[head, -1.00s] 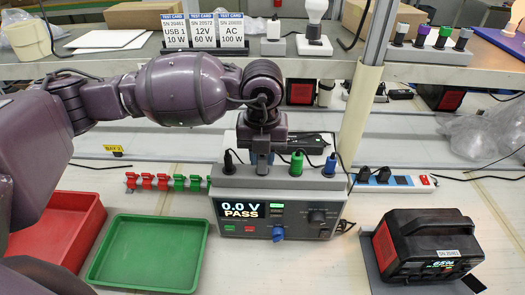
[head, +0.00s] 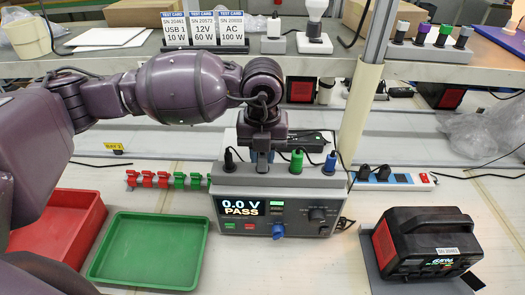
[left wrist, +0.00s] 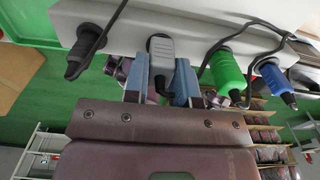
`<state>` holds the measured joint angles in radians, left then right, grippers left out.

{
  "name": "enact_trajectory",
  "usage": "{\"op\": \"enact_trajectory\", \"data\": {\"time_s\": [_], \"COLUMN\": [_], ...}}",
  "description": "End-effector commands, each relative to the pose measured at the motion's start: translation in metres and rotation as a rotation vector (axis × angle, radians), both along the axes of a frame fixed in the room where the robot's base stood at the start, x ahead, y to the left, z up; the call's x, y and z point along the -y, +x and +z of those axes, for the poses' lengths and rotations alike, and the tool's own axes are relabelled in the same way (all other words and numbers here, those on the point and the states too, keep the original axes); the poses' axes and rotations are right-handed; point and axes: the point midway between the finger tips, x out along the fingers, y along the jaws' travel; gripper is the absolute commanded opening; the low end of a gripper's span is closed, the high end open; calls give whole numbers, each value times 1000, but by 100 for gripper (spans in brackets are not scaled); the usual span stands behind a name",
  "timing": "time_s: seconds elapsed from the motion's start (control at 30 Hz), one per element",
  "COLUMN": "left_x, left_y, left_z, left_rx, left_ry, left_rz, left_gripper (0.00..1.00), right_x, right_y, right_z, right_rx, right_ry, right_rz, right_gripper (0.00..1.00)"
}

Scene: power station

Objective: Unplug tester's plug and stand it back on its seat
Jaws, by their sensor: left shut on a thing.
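The tester (head: 291,213) stands mid-bench, its display reading 0.0 V PASS. Along its top ledge stand a black plug (head: 229,160), a green plug (head: 297,161) and a blue plug (head: 330,163). My left gripper (head: 263,160) points down at the ledge between the black and green plugs. In the left wrist view, its two blue-grey fingers (left wrist: 161,80) are shut around a grey plug (left wrist: 160,50) with a dark cable. The grey plug is upright in the row, at the ledge; whether it is fully seated cannot be told. My right gripper is not in view.
A black power station (head: 425,240) stands at the right. A green tray (head: 148,250) and red tray (head: 60,230) are at the left. A power strip (head: 390,180) lies behind the tester. A shelf (head: 200,72) with test cards (head: 202,30) runs above.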

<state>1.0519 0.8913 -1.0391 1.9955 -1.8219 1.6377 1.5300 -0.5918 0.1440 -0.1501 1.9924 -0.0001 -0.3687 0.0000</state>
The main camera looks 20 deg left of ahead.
Motion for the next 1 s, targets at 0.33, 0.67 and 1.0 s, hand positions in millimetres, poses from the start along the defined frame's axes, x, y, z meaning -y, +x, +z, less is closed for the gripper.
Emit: {"op": "enact_trajectory", "data": {"time_s": [0.33,0.67,1.0], "left_x": [0,0,0], "left_y": [0,0,0], "left_z": [-2,-2,31], "left_rx": [0,0,3], "left_ry": [0,0,-1], "left_rz": [0,0,0], "left_gripper": [38,55,55], "right_x": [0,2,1], "right_y": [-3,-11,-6], "right_z": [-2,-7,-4], "right_rx": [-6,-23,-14], "right_ry": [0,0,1], "right_rz": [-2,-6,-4], "right_gripper": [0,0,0]}}
